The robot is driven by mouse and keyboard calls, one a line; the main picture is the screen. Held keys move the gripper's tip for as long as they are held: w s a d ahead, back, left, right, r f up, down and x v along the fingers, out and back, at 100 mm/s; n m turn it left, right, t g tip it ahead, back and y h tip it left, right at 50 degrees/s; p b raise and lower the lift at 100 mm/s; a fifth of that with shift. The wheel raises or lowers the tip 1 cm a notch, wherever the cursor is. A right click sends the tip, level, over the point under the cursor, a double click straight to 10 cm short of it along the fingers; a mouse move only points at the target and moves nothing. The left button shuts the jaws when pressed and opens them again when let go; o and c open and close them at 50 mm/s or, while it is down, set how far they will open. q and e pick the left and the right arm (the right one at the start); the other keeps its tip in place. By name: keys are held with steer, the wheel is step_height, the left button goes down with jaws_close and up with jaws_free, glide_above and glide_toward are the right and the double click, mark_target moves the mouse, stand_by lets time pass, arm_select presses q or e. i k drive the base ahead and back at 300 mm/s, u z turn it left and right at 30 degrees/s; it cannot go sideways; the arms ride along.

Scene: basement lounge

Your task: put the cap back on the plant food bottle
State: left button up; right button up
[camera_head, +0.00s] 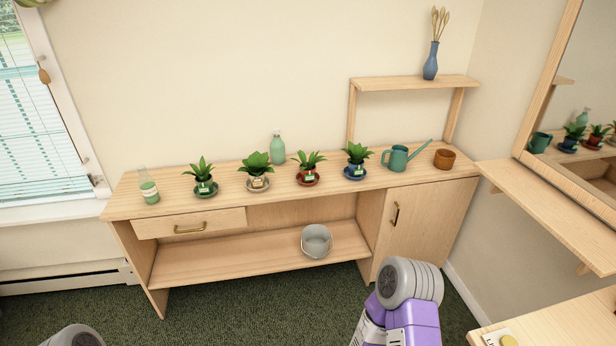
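Two bottles stand upright on the long wooden bench, and I cannot tell for sure which holds plant food. One is a pale bottle (149,190) with a green lower part or label, at the left end; whether its neck is capped is too small to tell. The other is a green bottle (277,150) at the back, with a pale top. A small yellow round thing (509,341) at the bottom right edge may be a cap; it is partly cut off. Neither gripper is in view; only parts of my arms show at the bottom.
Several potted plants on saucers, a teal watering can (397,159) and a brown pot (445,159) stand on the bench (230,198). A grey bucket (317,240) sits on its lower shelf. A side table (555,325) is at bottom right. Green carpet lies in front.

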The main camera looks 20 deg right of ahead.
mark_target(148, 187)
steer(key=z, duration=0.35)
steer(key=i, duration=0.5)
steer(key=z, duration=0.45)
steer(key=i, duration=1.05)
steer(key=u, duration=0.75)
steer(key=i, duration=0.4)
steer(key=u, duration=0.35)
